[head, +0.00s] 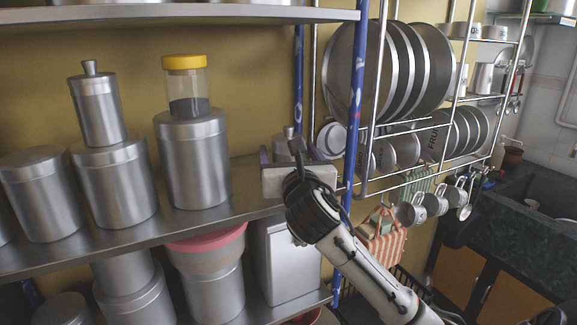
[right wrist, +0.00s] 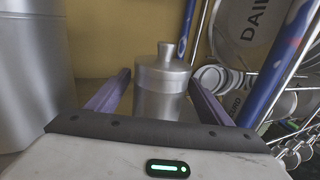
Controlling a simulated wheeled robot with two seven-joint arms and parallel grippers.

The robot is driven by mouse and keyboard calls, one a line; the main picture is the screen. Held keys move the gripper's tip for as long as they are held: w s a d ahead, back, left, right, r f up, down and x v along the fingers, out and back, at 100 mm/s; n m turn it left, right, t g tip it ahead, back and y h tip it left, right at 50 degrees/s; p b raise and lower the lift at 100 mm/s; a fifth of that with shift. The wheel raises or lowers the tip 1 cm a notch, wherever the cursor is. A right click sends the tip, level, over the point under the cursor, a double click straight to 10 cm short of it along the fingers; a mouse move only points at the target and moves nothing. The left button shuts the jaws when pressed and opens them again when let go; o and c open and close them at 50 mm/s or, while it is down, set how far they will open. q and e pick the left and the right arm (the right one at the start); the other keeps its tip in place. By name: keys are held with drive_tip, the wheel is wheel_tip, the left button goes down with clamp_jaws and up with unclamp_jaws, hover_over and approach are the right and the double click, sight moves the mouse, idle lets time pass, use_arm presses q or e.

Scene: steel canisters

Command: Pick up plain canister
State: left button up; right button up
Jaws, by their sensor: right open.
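A small plain steel canister (right wrist: 163,92) with a knobbed lid stands upright on the shelf, in the middle of the right wrist view. In the head view only the top of this canister (head: 288,141) shows behind my right gripper (head: 289,152). My right gripper (right wrist: 158,80) is open. Its two purple-grey fingers reach forward on either side of the canister, with a visible gap on each side. The canister's base is hidden by the gripper body in the right wrist view. My left gripper is not in view.
Larger steel canisters (head: 193,160) stand to the left on the same shelf (head: 150,232), one topped by a yellow-lidded jar (head: 187,85). A blue post (head: 354,100) and a plate rack (head: 400,128) stand close on the right. Another shelf (head: 180,13) runs overhead.

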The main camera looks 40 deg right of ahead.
drive_tip(key=c, duration=1.3)
